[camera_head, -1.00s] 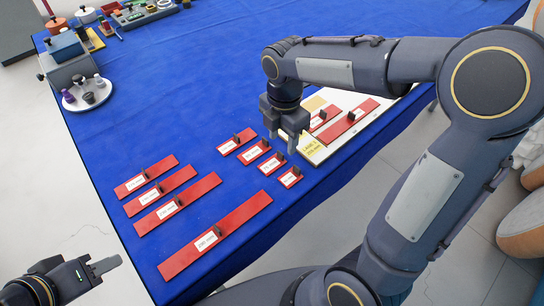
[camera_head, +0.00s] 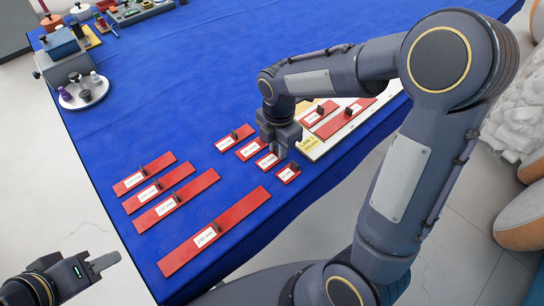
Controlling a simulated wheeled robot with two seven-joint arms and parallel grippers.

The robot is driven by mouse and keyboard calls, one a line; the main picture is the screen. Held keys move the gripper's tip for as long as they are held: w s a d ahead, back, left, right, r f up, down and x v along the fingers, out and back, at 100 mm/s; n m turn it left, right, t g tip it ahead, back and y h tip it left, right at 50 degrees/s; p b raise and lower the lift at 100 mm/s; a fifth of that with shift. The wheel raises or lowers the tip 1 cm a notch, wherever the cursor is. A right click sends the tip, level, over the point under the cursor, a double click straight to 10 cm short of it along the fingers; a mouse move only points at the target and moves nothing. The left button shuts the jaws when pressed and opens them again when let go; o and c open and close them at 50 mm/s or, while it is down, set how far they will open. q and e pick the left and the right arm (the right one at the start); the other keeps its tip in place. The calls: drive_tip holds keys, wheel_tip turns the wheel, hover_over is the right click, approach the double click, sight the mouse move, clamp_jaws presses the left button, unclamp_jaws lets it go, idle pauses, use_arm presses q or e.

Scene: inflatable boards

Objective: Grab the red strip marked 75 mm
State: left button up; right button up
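Several short red strips with white labels and black knobs lie in a row on the blue table. The strip under my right gripper (camera_head: 275,147) is the third of this row, a red strip (camera_head: 266,160) whose label looks like 75 mm, though the print is too small to be sure. My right gripper points down, its fingers apart at the strip's knob, which they partly hide. I cannot see contact with the knob. My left gripper (camera_head: 108,262) is off the table at the lower left, away from the strips; its finger gap is unclear.
Neighbouring short strips lie close by, one nearer (camera_head: 288,173) and one farther (camera_head: 250,149). Longer red strips (camera_head: 215,232) lie to the left. A pale board (camera_head: 312,150) with red strips is right of the gripper. The blue table's (camera_head: 200,90) middle is clear.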

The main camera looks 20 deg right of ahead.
clamp_jaws()
drive_tip(key=shift+r, duration=0.1)
